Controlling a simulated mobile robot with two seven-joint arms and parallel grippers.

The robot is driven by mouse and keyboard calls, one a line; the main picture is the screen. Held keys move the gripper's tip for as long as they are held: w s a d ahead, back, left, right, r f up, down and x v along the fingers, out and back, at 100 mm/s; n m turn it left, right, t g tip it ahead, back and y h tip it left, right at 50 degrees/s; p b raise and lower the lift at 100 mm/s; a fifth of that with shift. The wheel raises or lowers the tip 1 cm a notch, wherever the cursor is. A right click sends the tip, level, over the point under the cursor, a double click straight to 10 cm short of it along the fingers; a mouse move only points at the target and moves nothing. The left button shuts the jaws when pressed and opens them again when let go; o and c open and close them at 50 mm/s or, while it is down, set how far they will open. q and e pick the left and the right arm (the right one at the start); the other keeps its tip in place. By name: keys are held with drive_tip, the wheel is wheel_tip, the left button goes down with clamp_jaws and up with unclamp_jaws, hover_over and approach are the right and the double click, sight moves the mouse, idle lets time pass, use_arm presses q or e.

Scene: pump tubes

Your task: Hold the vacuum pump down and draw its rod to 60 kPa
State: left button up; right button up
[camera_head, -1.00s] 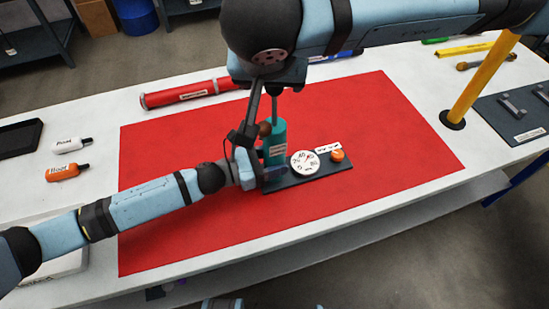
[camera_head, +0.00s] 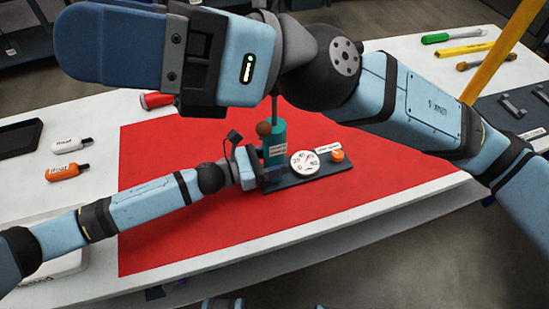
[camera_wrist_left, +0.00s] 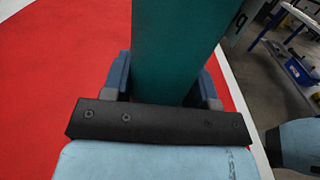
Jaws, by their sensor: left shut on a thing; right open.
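The vacuum pump has an upright teal cylinder (camera_head: 277,153) on a dark base plate (camera_head: 310,176). The base also carries a round white gauge (camera_head: 304,163) and an orange knob (camera_head: 337,156). The gauge's needle reading is too small to tell. My right gripper (camera_head: 105,45) is open, high and close to the camera, pointing left, apart from the pump.
A red mat (camera_head: 190,240) lies under the pump, with clear room in front. A yellow post (camera_head: 500,55) and a dark board (camera_head: 515,110) stand at the right. A red tube (camera_head: 156,100) is mostly hidden.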

drive_tip(key=w+d+f+m+t+h, duration=0.1)
drive_tip(key=w+d+m+t, duration=0.3)
drive_tip(key=m+t, duration=0.6)
drive_tip(key=w+d+f+m+t+h, duration=0.15)
drive_tip(key=w+m+t, duration=0.5)
drive_tip(key=m, duration=0.65)
drive_tip(key=w+d+f+m+t+h, duration=0.1)
drive_tip(key=w+d+m+t, duration=0.2)
drive_tip(key=w+m+t, duration=0.65)
drive_tip(key=s+d+f+m+g+h, duration=0.2)
drive_tip(key=d+f+m+g+h, duration=0.15)
drive_tip(key=f+m, duration=0.4)
drive_tip(key=s+d+f+m+g+h, duration=0.1)
drive_tip(key=d+f+m+g+h, duration=0.25)
drive_tip(key=f+m, duration=0.4)
drive_tip(key=shift+n+h, duration=0.25)
drive_tip(key=shift+n, duration=0.4)
drive_tip(key=shift+s+f+x, duration=0.15)
drive_tip(key=shift+f+x, duration=0.05)
drive_tip(key=shift+x, duration=1.55)
drive_tip(key=shift+s+f+x, duration=0.15)
drive_tip(key=shift+f+x, duration=0.05)
drive_tip(key=shift+x, duration=1.55)
drive_tip(key=shift+s+f+x, duration=0.15)
drive_tip(key=shift+f+x, duration=0.05)
drive_tip(key=shift+x, duration=1.55)
drive_tip(key=shift+a, duration=0.15)
drive_tip(key=shift+c, duration=0.5)
drive_tip(key=c, duration=0.9)
